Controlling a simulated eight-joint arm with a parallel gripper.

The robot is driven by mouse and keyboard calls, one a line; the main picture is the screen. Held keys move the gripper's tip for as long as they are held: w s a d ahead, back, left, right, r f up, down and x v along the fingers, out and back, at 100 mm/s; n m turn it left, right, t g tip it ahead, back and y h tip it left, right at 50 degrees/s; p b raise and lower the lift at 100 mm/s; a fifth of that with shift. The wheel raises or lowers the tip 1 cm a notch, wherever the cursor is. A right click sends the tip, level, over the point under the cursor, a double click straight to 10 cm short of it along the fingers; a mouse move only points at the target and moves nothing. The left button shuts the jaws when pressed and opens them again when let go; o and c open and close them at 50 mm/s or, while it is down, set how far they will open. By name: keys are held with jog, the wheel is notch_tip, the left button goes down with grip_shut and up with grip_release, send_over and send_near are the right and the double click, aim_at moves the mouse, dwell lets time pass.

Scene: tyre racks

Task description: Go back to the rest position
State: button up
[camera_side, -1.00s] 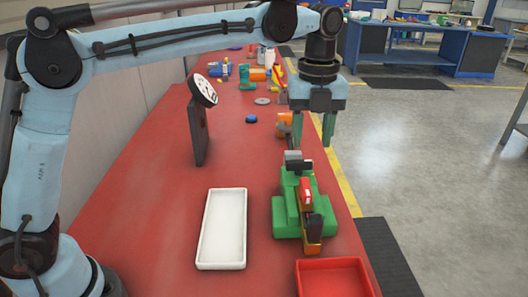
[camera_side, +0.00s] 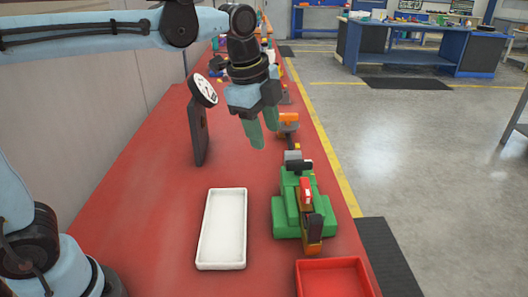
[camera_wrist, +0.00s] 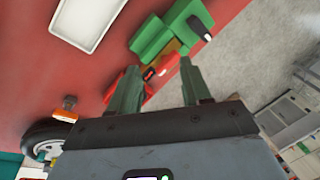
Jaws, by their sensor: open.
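My gripper (camera_side: 254,134) is open and empty, with two green fingers tilted down in the side view. It hangs in the air above the red bench, behind and to the left of the green fixture (camera_side: 288,214). The fixture carries a red, black and orange part (camera_side: 306,194) on top. In the wrist view my open fingers (camera_wrist: 157,85) show nothing between their tips but background. The green fixture (camera_wrist: 150,37) lies beyond them there.
A white tray (camera_side: 205,251) and a red tray (camera_side: 302,288) are on the red bench (camera_side: 150,225). A dial on a dark stand (camera_side: 197,135) rises left of my gripper. An orange item (camera_side: 288,119) is behind the fixture. The bench's left middle is clear.

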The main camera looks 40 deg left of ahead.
jog(key=s+a+f+n+t, duration=0.4)
jog(key=s+a+f+n, duration=0.3)
jog(key=n, duration=0.9)
jog(key=s+f, duration=0.1)
jog(key=s, duration=0.2)
jog(key=shift+s+a+f+y, duration=0.15)
jog(key=shift+s+y, duration=0.1)
jog(key=shift+y, duration=0.05)
jog(key=o, duration=0.5)
jog(key=shift+w+r, duration=0.25)
jog(key=shift+r, duration=0.05)
jog(key=shift+c, duration=0.2)
jog(key=o, duration=0.5)
jog(key=w+d+r+m, duration=0.1)
jog(key=r, duration=0.1)
jog(key=w+d+r+m+g, duration=0.1)
jog(key=w+d+r, duration=0.1)
jog(key=shift+w+d+r+g, duration=0.2)
jog(key=shift+d+g, duration=0.05)
jog(key=shift+g, duration=0.05)
jog(key=w+d+r+m+g, duration=0.3)
jog(key=w+d, duration=0.1)
jog(key=d, duration=0.4)
jog(key=w+d+r+m+g, duration=0.2)
jog(key=w+d+r+m, duration=0.15)
jog(key=d, duration=0.35)
notch_tip(320, 180, down, 10)
jog(key=shift+w+d+f, duration=0.1)
jog(key=shift+w, duration=0.05)
